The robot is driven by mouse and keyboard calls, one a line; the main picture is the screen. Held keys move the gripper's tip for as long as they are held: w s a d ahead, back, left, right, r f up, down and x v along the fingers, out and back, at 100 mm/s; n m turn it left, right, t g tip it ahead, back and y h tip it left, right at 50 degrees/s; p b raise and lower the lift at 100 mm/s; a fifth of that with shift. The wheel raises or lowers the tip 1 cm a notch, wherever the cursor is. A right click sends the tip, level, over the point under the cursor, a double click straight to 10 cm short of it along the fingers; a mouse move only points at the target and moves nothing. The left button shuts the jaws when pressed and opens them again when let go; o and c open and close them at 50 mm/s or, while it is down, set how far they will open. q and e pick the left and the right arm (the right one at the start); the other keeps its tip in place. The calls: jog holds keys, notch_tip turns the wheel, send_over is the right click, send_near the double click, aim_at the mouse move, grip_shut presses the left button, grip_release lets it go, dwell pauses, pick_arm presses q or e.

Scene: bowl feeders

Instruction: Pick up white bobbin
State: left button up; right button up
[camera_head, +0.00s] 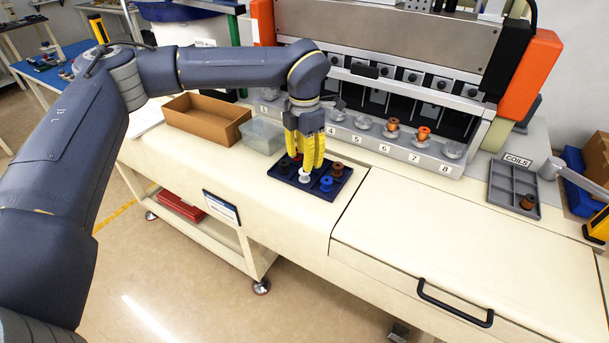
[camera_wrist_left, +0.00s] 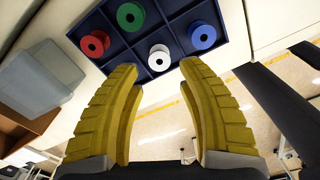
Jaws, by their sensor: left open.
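The white bobbin (camera_head: 304,177) stands in a compartment of the dark blue tray (camera_head: 312,192) on the bench. My left gripper (camera_head: 305,166) has yellow fingers pointing down over the tray, right by the white bobbin. In the left wrist view the white bobbin (camera_wrist_left: 159,57) shows just ahead of the gap between the open fingertips (camera_wrist_left: 158,68). The fingers are apart with nothing between them. Whether they touch the bobbin cannot be told. My right gripper is in neither view.
The tray also holds a blue bobbin (camera_head: 326,183), a red bobbin (camera_wrist_left: 95,43), a green bobbin (camera_wrist_left: 130,16) and others. A clear bin (camera_head: 262,135) and brown box (camera_head: 205,118) stand left. The numbered machine (camera_head: 400,153) stands behind. The bench front right is clear.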

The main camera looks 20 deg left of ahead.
aim_at(304, 171)
pick_arm(q)
jog(key=shift+w+f, duration=0.1)
jog(key=shift+f, duration=2.5)
grip_shut()
